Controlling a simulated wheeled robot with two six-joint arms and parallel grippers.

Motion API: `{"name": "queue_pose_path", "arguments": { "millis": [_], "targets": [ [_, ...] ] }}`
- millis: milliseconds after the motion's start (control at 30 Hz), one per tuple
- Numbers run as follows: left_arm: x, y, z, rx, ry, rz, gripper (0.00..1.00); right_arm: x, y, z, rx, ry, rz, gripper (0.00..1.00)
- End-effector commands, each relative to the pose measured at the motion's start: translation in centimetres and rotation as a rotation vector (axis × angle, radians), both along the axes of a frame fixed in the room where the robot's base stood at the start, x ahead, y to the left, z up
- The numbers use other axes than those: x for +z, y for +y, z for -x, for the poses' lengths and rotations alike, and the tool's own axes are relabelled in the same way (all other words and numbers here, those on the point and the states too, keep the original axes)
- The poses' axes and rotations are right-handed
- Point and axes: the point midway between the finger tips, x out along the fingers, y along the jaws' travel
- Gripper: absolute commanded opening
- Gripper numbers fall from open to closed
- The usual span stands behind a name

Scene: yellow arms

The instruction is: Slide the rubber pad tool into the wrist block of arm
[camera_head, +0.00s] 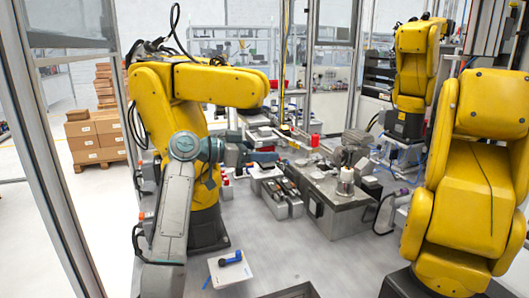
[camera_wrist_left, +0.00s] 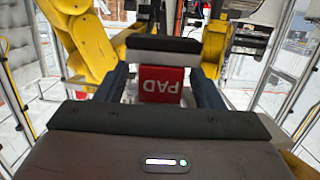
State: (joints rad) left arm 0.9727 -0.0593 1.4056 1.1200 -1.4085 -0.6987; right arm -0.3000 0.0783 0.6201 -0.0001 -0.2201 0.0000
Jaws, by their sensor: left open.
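My left gripper (camera_head: 268,158) reaches rightward over the workbench in the head view, at the end of my grey arm with a teal joint. In the left wrist view, its two dark blue fingers (camera_wrist_left: 162,74) stand open on either side of a red block marked "PAD" (camera_wrist_left: 162,86), seen upside down. A black pad-like bar (camera_wrist_left: 163,44) with a pale underside lies just beyond the red block. I cannot tell whether the fingers touch the block. A large yellow arm (camera_head: 222,86) stands above my left gripper in the head view; its wrist block is not clearly visible. My right gripper is not in view.
Two more yellow arms stand at right, one near (camera_head: 475,170) and one far (camera_head: 412,62). A grey metal box (camera_head: 345,218) stands right of my gripper. A white tray (camera_head: 222,275) holds a blue and black item. A metal frame post (camera_head: 45,150) runs down the left.

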Motion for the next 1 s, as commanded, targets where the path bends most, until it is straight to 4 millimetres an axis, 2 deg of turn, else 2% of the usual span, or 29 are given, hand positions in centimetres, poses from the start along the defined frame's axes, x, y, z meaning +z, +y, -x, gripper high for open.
{"name": "queue_pose_path", "arguments": {
  "millis": [300, 500, 667, 1000],
  "targets": [
    [0.5, 5.7, 2.3, 0.004, -0.004, -0.002, 0.62, -2.9, -0.1, 0.0, 0.001, 0.001, 0.001, 0.36],
    [1.2, 8.3, 3.4, 0.002, -0.003, -0.001, 0.62, -3.7, -0.1, -0.3, 0.001, 0.001, 0.001, 0.36],
    [1.5, 9.1, 3.8, 0.001, -0.002, 0.0, 0.62, -3.8, -0.1, -0.6, 0.001, -0.003, 0.002, 0.36],
    [1.8, 9.1, 3.8, 0.0, -0.001, 0.001, 0.62, -3.5, -0.2, -0.7, 0.001, -0.007, 0.003, 0.36]
  ]
}}
